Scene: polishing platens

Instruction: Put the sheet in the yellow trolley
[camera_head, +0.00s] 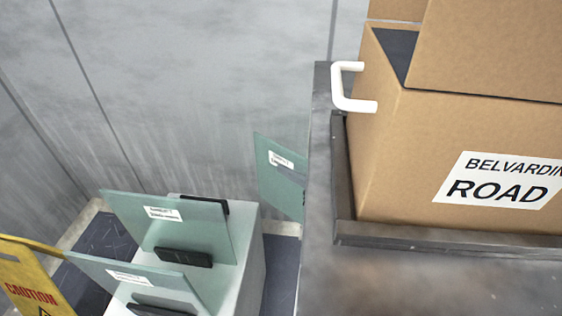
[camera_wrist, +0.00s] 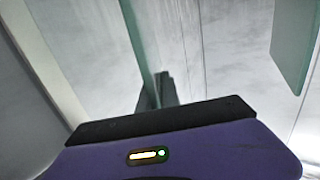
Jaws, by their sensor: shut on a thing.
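In the wrist view, my gripper (camera_wrist: 156,104) is shut on a pale green glass sheet (camera_wrist: 141,45), seen nearly edge-on, rising upward from the dark finger. The near finger hides its lower part. Another green sheet (camera_wrist: 293,45) shows at the upper right, apart from the gripper. In the head view, one labelled green sheet (camera_head: 276,180) shows beside the metal stand. Two more labelled sheets, a rear one (camera_head: 200,237) and a front one (camera_head: 90,268), stand tilted at the lower left. I cannot tell which is the held one. I see no yellow trolley.
A white block (camera_head: 250,262) with black holders supports the lower-left sheets. A yellow caution sign (camera_head: 28,282) is at the left edge. A metal stand (camera_head: 322,150) bears a large cardboard box (camera_head: 400,160) with a white handle. A grey wall (camera_head: 180,80) closes the back.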

